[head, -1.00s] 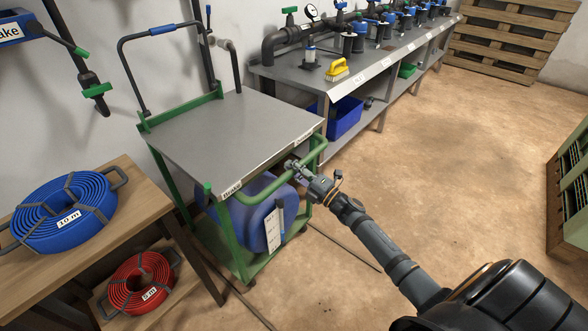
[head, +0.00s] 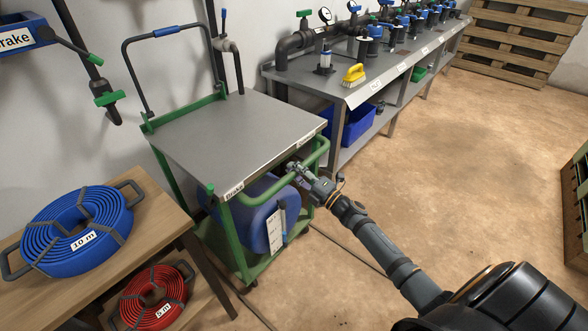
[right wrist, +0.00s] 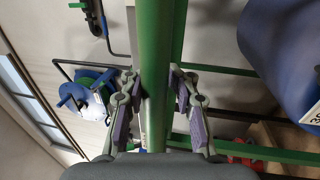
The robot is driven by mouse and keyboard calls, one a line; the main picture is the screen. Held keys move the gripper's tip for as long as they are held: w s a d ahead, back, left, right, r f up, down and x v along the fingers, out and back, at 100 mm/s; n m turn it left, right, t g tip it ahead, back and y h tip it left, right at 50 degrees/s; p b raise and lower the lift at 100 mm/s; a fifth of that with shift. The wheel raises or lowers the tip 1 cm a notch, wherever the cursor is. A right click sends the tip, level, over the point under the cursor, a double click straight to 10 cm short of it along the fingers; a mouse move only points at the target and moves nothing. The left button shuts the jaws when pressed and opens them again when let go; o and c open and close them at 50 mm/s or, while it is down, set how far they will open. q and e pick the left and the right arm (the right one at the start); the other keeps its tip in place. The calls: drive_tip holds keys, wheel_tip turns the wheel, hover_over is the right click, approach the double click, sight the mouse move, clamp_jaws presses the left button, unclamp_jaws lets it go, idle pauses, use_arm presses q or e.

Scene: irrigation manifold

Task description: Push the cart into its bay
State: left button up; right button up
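The cart is a green-framed trolley with a grey top (head: 240,130), a tall dark rear handle with a blue grip, and a green front push bar (head: 318,158). A blue drum (head: 255,215) sits on its lower deck. My right gripper (head: 297,168) is at the front push bar. In the right wrist view my right gripper (right wrist: 156,88) has its fingers on both sides of the green bar (right wrist: 156,50), seemingly closed against it. My left gripper is not in view. No marked bay can be made out; the cart stands by the wall between table and bench.
A wooden table with a blue hose coil (head: 75,232) and a red coil (head: 155,298) stands close on the left. A grey manifold bench (head: 345,90) with a yellow brush (head: 354,75) is behind right. Dark strips cross the floor by the cart.

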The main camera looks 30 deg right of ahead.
drive_tip(key=o, duration=0.4)
drive_tip(key=shift+f, duration=0.1)
drive_tip(key=v, duration=1.2)
drive_tip(key=shift+d, duration=0.1)
drive_tip(key=shift+c, duration=0.2)
